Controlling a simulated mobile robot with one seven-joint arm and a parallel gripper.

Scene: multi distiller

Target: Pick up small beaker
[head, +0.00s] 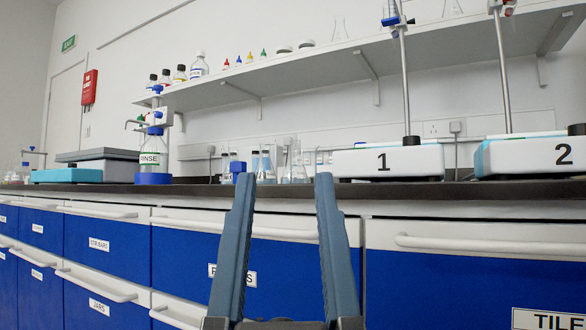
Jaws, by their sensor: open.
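A group of clear glassware (264,168) stands on the dark bench top, roughly between my fingertips in the head view. It is small and overlapping, and I cannot tell which piece is the small beaker. My gripper (283,182) is open and empty, with its two blue-grey fingers pointing up and forward. The fingertips show at about the height of the bench edge, in front of the blue drawers. The left fingertip covers part of the bench edge close to the glassware.
The bench edge (440,190) runs across the view above blue drawers with white handles. Hotplate stirrers marked 1 (400,162) and 2 (530,157) stand right. A bottle labelled RINSE (153,155) stands left. A shelf (310,65) with bottles and flasks hangs above.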

